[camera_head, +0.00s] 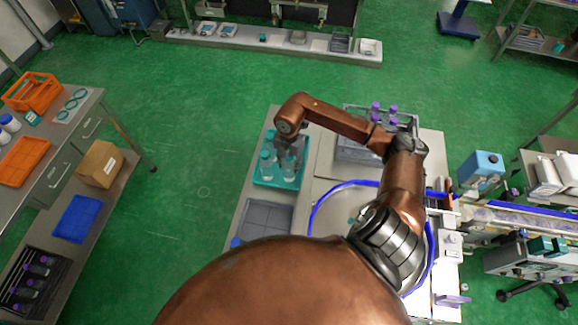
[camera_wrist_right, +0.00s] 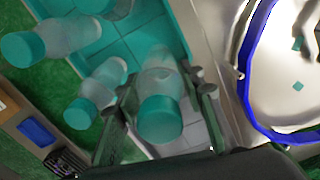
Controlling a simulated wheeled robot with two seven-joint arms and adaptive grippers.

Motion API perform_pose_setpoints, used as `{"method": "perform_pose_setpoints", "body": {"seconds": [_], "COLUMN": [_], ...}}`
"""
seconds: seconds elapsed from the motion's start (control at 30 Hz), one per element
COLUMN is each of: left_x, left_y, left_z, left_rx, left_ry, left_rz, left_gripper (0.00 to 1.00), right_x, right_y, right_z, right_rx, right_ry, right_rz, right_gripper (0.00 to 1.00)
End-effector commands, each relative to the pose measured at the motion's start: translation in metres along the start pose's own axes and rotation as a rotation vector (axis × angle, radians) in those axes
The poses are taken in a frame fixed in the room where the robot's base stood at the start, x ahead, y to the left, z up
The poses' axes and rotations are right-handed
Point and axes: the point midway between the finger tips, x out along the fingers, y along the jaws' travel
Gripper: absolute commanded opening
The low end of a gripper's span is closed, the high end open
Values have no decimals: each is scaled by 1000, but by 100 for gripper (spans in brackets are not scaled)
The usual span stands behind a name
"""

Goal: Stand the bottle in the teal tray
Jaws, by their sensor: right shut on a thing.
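The teal tray (camera_head: 259,182) lies on the light worktable, left of my right arm. It holds several translucent bottles with teal caps, such as one (camera_head: 265,163) at its left side. My right gripper (camera_head: 289,154) is over the tray, pointing down. In the right wrist view it is shut on a teal-capped bottle (camera_wrist_right: 159,72), one finger on each side. The tray floor (camera_wrist_right: 128,42) shows behind that bottle. Two other bottles (camera_wrist_right: 68,36) (camera_wrist_right: 103,84) stand to its left. I cannot tell whether the held bottle's base touches the tray. My left gripper is not in view.
A grey divided tray (camera_head: 267,217) lies in front of the teal tray. A grey crate (camera_head: 357,152) with purple-capped bottles is at the back right. A shelf bench with an orange bin (camera_head: 33,92) stands at the left.

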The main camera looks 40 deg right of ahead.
Motion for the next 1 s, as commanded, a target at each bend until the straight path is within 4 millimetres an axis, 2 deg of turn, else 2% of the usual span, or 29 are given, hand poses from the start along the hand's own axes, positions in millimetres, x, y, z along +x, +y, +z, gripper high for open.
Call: {"method": "perform_pose_setpoints", "body": {"seconds": [0.27, 0.5, 0.87, 0.9, 1.0], "left_x": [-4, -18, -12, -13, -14], "left_y": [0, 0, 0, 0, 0], "left_z": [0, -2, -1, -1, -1], "left_rx": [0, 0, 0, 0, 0], "left_ry": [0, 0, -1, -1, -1], "left_rz": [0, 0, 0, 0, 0], "left_gripper": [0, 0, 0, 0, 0], "right_x": [16, 44, 50, 50, 49], "right_y": [6, 6, 6, 6, 6], "right_z": [12, 12, 12, 12, 12], "right_rx": [1, 0, -1, -1, -1], "right_ry": [1, 1, -1, -1, -1], "right_rz": [0, 1, 1, 1, 1], "right_gripper": [3, 3, 3, 39, 46]}}
